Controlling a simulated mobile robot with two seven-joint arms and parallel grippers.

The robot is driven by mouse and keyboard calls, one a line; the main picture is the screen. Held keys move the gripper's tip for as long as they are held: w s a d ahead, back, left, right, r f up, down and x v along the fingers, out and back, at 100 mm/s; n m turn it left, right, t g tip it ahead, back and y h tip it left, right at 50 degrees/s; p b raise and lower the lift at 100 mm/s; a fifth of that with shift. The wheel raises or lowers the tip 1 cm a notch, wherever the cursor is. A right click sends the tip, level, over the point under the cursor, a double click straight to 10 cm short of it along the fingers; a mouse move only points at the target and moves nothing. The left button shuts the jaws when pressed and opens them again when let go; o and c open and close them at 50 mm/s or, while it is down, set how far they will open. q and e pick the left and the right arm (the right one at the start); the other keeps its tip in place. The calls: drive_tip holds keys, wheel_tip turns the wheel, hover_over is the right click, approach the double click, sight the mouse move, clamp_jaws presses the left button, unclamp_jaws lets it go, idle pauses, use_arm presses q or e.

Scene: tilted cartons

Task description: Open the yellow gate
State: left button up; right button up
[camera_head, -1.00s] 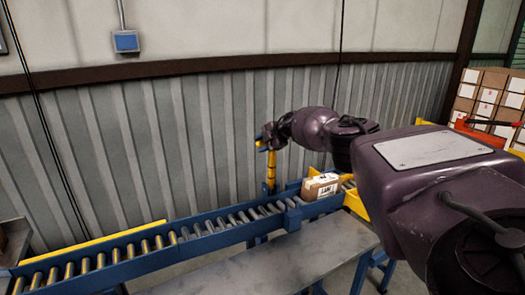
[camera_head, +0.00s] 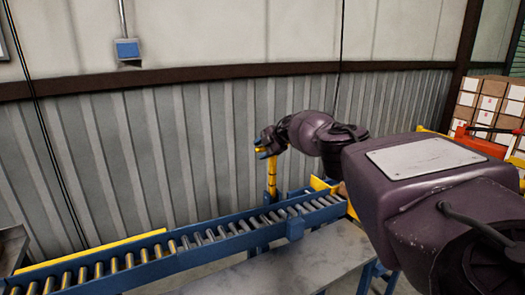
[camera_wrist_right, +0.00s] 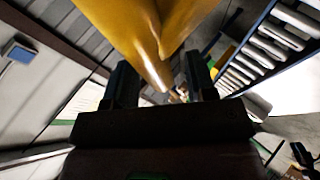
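The yellow gate shows in the head view as an upright yellow post (camera_head: 272,178) at the far side of the roller conveyor (camera_head: 215,238). My right gripper (camera_head: 262,152) is at the top of this post, with small yellow parts beside it. In the right wrist view a large yellow piece (camera_wrist_right: 135,35) comes down from the top and narrows between the two dark fingers of my right gripper (camera_wrist_right: 163,85). The fingers stand apart, with gaps beside the yellow piece; no firm grip shows. My left gripper is not in view.
A carton (camera_head: 342,189) on the conveyor is mostly hidden behind my right arm. A yellow panel (camera_head: 318,184) stands beside it. A grey table (camera_head: 300,262) lies in front of the conveyor. Stacked cartons (camera_head: 490,100) stand at the far right. A corrugated wall (camera_head: 180,150) rises behind.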

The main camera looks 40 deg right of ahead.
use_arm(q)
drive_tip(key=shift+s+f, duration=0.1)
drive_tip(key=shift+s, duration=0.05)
use_arm(e)
drive_tip(key=shift+f, duration=0.1)
drive_tip(key=shift+d, duration=0.1)
drive_tip(key=shift+s+d+r+p, duration=0.1)
drive_tip(key=shift+s+r+p, duration=0.25)
drive_tip(key=shift+r+p, duration=0.15)
use_arm(q)
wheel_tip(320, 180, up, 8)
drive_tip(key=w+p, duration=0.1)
drive_tip(key=p, duration=0.4)
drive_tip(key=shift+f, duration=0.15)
use_arm(e)
drive_tip(key=v, duration=0.9)
drive_tip(key=shift+s, duration=0.3)
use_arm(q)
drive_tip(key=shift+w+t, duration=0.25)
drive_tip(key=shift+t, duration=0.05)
use_arm(e)
drive_tip(key=shift+r, duration=0.1)
